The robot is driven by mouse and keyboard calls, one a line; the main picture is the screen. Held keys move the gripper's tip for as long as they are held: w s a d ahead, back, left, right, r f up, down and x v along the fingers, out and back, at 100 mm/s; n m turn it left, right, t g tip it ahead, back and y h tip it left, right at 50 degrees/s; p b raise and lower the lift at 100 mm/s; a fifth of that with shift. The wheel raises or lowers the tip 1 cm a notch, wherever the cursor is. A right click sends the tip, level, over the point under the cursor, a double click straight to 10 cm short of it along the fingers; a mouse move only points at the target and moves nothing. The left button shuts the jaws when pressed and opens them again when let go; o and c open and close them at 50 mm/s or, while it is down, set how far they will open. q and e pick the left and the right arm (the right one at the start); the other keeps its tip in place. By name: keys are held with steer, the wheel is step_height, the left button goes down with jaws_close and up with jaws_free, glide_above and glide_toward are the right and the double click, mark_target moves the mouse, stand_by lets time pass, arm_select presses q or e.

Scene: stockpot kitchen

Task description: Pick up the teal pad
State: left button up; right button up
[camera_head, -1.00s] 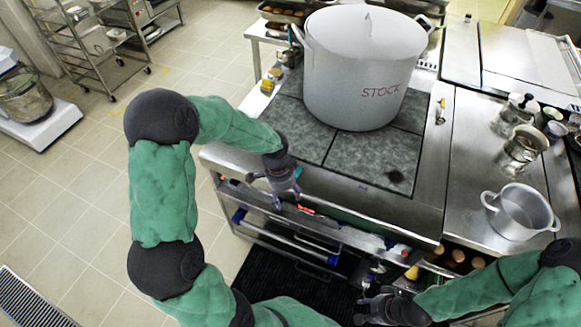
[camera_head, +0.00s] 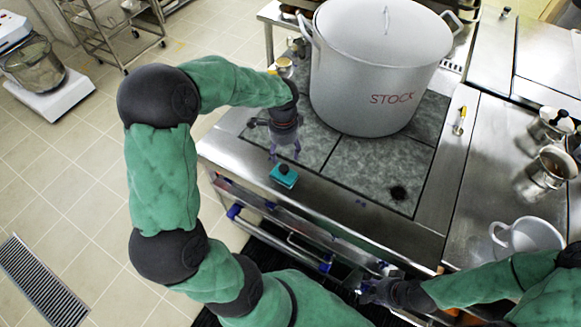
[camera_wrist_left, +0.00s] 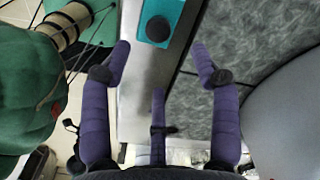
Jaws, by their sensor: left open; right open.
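The teal pad (camera_head: 284,176) is a small flat block with a dark round knob on top. It lies on the steel front edge of the stove, in front of the grey cooking plates. My left gripper (camera_head: 286,153) is open and empty, just behind and above the pad in the head view. In the left wrist view the pad (camera_wrist_left: 160,20) shows at the top, cut by the frame edge, beyond and between the open purple fingers (camera_wrist_left: 160,65). My right gripper (camera_head: 366,291) is low by the stove's front, at the lower middle of the head view, and is empty.
A large white stockpot (camera_head: 372,75) marked STOCK stands on the stove right of my left gripper. A smaller pot (camera_head: 527,236) stands on the right counter. A rail (camera_head: 300,243) runs along the stove's front. The steel edge around the pad looks clear.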

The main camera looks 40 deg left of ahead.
mark_target(284, 167)
arm_select(q)
steer(key=f, duration=0.3)
steer(key=shift+s+f+b, duration=0.35)
steer(key=shift+s+f, duration=0.05)
steer(key=shift+w+f, duration=0.2)
steer(key=shift+f, duration=0.8)
step_height(284, 167, down, 4)
steer(key=shift+f+b, duration=0.1)
steer(key=shift+b, duration=0.6)
jaws_close()
